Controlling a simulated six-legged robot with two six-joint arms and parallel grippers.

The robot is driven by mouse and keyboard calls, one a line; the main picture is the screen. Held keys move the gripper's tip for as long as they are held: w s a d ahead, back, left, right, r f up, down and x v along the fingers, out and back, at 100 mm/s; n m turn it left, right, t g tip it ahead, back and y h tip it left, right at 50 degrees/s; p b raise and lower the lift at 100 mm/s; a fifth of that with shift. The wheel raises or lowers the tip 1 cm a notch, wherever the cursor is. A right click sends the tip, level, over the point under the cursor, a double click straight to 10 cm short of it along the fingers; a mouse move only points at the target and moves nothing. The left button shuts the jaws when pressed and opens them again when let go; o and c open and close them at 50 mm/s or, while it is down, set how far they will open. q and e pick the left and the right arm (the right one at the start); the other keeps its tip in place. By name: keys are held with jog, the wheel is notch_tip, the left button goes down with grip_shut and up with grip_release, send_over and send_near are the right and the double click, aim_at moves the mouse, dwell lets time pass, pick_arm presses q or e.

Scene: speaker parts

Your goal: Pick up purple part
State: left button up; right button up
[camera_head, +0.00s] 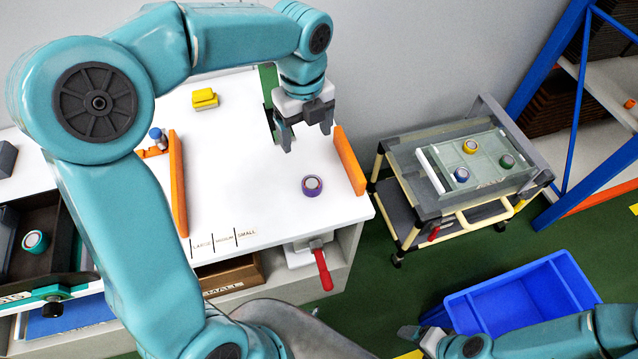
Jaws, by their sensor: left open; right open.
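The purple part (312,186) is a short round piece with a pale top. It lies alone on the white tabletop (240,160), toward its right front side. My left gripper (306,142) is open and empty above the table, pointing down, a little behind the purple part in the picture and apart from it. My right gripper (408,338) shows at the bottom, beside the blue bin; its jaws are open and partly hard to make out.
Orange rails (349,160) and (179,185) flank the tabletop. A yellow block (204,98) lies at the back. A cart (420,200) with yellow, blue and green round parts stands right. A blue bin (520,300) sits in front. A red-handled clamp (322,268) juts from the table front.

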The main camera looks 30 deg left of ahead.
pick_arm(q)
send_over(312, 182)
jog(key=f, duration=1)
jog(key=shift+s+a+f, duration=0.25)
jog(key=shift+s+a, duration=0.05)
jog(key=shift+w+d+f+b, duration=0.15)
jog(key=shift+f+b, duration=0.15)
jog(key=shift+f, duration=0.3)
jog(key=f, duration=0.5)
jog(key=shift+w+d, duration=0.15)
jog(key=shift+d, duration=0.05)
jog(key=shift+a, duration=0.1)
jog(key=c, duration=1.3)
